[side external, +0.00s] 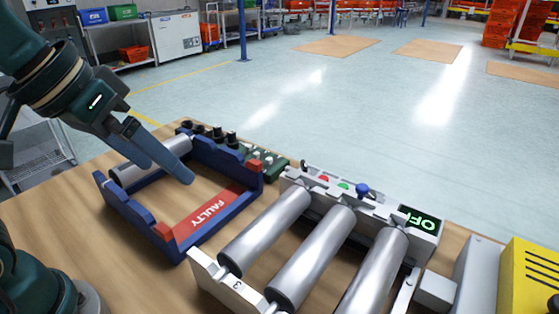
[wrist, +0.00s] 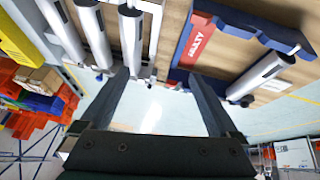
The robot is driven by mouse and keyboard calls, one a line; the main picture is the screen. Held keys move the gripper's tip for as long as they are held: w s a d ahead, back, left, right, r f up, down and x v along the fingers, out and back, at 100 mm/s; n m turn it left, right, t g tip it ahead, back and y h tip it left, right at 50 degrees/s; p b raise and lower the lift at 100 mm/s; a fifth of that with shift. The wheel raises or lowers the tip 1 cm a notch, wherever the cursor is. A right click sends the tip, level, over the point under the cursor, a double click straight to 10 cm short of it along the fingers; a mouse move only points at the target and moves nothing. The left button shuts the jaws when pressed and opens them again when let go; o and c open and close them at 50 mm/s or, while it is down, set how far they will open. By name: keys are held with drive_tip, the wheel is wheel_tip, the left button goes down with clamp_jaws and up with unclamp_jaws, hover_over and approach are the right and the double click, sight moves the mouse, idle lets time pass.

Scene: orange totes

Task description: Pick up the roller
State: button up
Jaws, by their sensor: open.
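Several metal rollers are in view. One roller (side external: 128,174) lies across the far left end of the blue rack (side external: 190,238) marked FAULTY; it also shows at the right in the wrist view (wrist: 262,76). Three silver rollers, left (side external: 265,232), middle (side external: 312,258) and right (side external: 374,274), sit side by side in the conveyor frame. My gripper (side external: 167,172) is open and empty. In the side view its fingers overlap the rack's roller. In the wrist view the roller lies outside the fingers (wrist: 158,75), to their right. Contact cannot be told.
The conveyor's back rail (side external: 335,195) carries buttons and a green-lit display (side external: 418,220). Dark knobs and fittings (side external: 215,135) line the table behind the rack. A yellow box (side external: 528,280) stands at the right. The wooden table (side external: 40,215) is bare left of the rack.

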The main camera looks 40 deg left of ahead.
drive_tip(key=w+d+r+g+h, duration=0.1)
drive_tip(key=w+d, duration=0.4)
drive_tip(key=w, duration=0.1)
drive_tip(key=g+h, duration=0.1)
drive_tip(key=g, duration=0.2)
approach(312, 243)
drive_tip(key=shift+m+g, duration=0.6)
drive_tip(key=shift+g, duration=0.2)
drive_tip(key=x, duration=0.2)
drive_tip(key=w+x, duration=0.1)
drive_tip(key=x, duration=0.2)
drive_tip(key=shift+w+d+f, duration=0.1)
drive_tip(key=shift+w+f, duration=0.05)
drive_tip(key=shift+f, duration=0.15)
drive_tip(key=shift+x, duration=2.45)
drive_tip(key=shift+c, duration=0.3)
clamp_jaws()
